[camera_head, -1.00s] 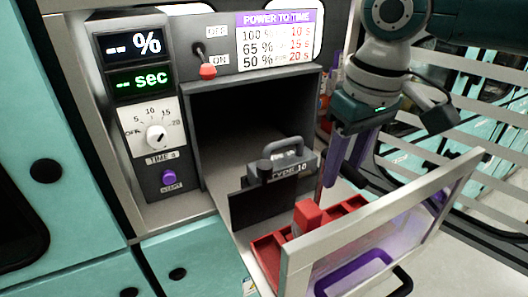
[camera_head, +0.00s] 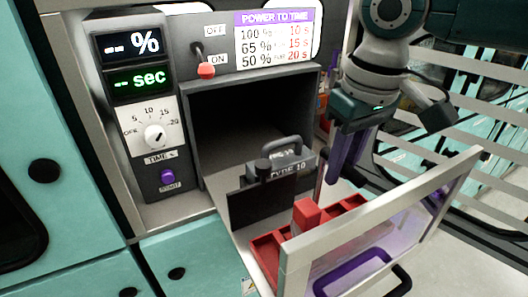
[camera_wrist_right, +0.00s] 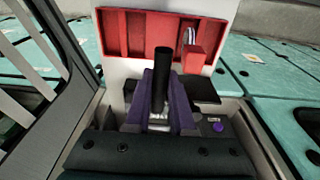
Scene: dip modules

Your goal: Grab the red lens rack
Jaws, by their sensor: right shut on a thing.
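The red lens rack (camera_head: 350,207), a red tray with dividers and a raised red block (camera_head: 307,213), lies behind the open clear door. The rack (camera_wrist_right: 124,34) also shows at the top of the right wrist view. My right gripper (camera_head: 338,180) points down beside the rack's back edge. Its purple fingers (camera_wrist_right: 160,105) are closed around a black upright post (camera_wrist_right: 160,78). The post overlaps the rack's lower rim in the right wrist view; I cannot tell what it is attached to. My left gripper is not in view.
A grey-handled TYPE 10 module (camera_head: 285,165) stands in the chamber mouth (camera_head: 240,120), left of my right gripper. The framed clear door (camera_head: 385,215) stands open in front of the rack. A control panel (camera_head: 150,110) is at left.

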